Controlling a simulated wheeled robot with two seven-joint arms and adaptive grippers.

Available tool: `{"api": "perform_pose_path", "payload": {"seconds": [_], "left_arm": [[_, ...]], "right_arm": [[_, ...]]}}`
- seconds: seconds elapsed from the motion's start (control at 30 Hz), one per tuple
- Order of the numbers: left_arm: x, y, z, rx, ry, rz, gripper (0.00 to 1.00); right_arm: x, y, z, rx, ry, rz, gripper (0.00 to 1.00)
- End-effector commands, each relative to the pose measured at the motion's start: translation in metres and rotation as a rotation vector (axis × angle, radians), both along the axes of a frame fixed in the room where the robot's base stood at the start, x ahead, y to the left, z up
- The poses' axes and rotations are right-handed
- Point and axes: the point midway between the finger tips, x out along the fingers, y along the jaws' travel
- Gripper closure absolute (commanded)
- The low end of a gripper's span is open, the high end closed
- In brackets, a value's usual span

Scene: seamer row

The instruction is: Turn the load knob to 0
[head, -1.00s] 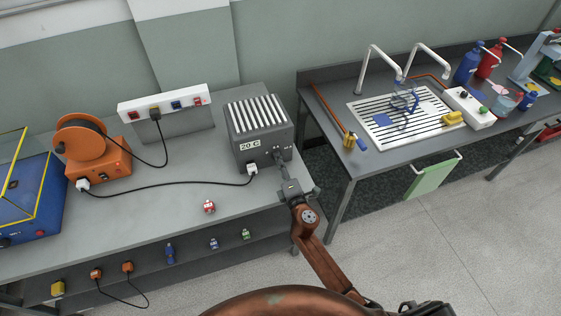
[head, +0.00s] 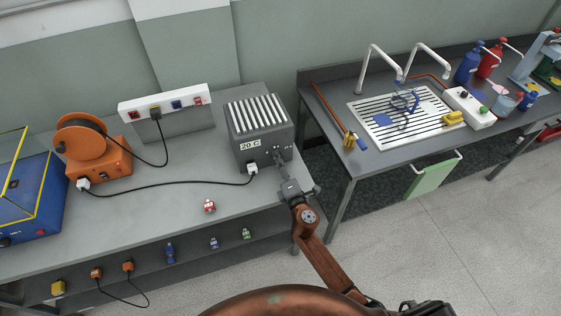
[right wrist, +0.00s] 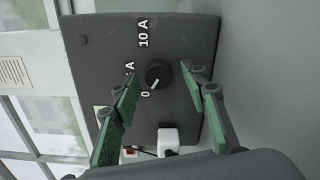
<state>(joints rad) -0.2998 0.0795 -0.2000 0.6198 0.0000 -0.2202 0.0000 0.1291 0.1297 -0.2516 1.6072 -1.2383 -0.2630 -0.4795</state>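The load knob (right wrist: 158,74) is a round black knob on the dark grey face of a ribbed box (head: 246,149). In the right wrist view its white pointer mark slants down-left, towards the printed 0. Another mark reads 10 A, and one between is partly covered by a finger. My right gripper (right wrist: 164,80) is open, its green-padded fingers on either side of the knob with gaps. In the head view my right gripper (head: 281,163) is at the front of the box, hiding part of that face. My left gripper is not in view.
A white plug (right wrist: 169,141) sits in the box face beside the knob; its black cable runs to an orange reel (head: 92,150). A small red-and-white item (head: 209,206) lies on the bench. A second bench with a sink (head: 405,119) stands right, across a gap.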

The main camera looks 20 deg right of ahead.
Motion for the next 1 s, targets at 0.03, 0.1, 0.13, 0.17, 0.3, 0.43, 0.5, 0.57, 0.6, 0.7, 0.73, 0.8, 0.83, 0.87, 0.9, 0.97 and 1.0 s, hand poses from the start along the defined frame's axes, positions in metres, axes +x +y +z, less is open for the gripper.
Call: {"api": "perform_pose_path", "payload": {"seconds": [0.03, 0.1, 0.13, 0.17, 0.3, 0.43, 0.5, 0.57, 0.6, 0.7, 0.73, 0.8, 0.83, 0.87, 0.9, 0.97, 1.0], "left_arm": [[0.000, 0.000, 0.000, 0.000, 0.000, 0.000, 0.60], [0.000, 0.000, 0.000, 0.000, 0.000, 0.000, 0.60], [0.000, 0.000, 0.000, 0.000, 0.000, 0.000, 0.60], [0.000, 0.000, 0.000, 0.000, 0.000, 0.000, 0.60], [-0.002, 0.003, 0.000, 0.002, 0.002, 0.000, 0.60], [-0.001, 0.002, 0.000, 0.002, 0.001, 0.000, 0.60], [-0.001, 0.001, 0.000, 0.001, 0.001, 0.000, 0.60], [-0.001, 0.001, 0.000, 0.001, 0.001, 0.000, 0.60], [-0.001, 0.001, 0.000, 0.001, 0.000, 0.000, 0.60], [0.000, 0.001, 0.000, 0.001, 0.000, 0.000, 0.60], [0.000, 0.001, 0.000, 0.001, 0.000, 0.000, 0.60], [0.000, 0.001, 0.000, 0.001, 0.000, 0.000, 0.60], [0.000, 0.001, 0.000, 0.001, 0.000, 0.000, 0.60], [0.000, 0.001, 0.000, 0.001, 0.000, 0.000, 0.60], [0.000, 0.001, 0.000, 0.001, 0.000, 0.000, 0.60], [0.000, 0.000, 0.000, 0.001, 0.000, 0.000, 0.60], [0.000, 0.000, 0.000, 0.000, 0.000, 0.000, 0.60]], "right_arm": [[0.000, 0.000, 0.000, 0.001, -0.001, 0.000, 0.57], [0.000, 0.000, 0.001, 0.001, -0.001, -0.001, 0.57], [0.000, 0.000, 0.001, 0.001, -0.001, -0.001, 0.57], [0.000, 0.000, 0.001, 0.001, -0.001, -0.001, 0.57], [-0.002, 0.000, 0.001, 0.001, -0.001, -0.001, 0.57], [-0.015, -0.001, 0.000, 0.001, 0.000, -0.001, 0.57], [-0.028, -0.001, -0.001, 0.002, 0.001, 0.000, 0.57], [-0.041, -0.002, -0.001, 0.002, 0.002, -0.001, 0.57], [-0.050, -0.002, -0.001, 0.003, 0.002, -0.001, 0.57], [-0.071, -0.003, -0.001, 0.002, 0.002, -0.002, 0.57], [-0.077, -0.003, -0.001, 0.002, 0.002, -0.002, 0.57], [-0.090, -0.004, -0.001, 0.002, 0.001, -0.002, 0.57], [-0.095, -0.004, -0.001, 0.002, 0.002, -0.003, 0.57], [-0.099, -0.004, 0.000, 0.002, 0.001, -0.002, 0.57], [-0.105, -0.004, -0.001, 0.002, 0.002, -0.002, 0.57], [-0.111, -0.004, 0.000, 0.003, 0.001, -0.001, 0.57], [-0.114, -0.004, 0.000, 0.002, 0.001, -0.001, 0.57]]}}
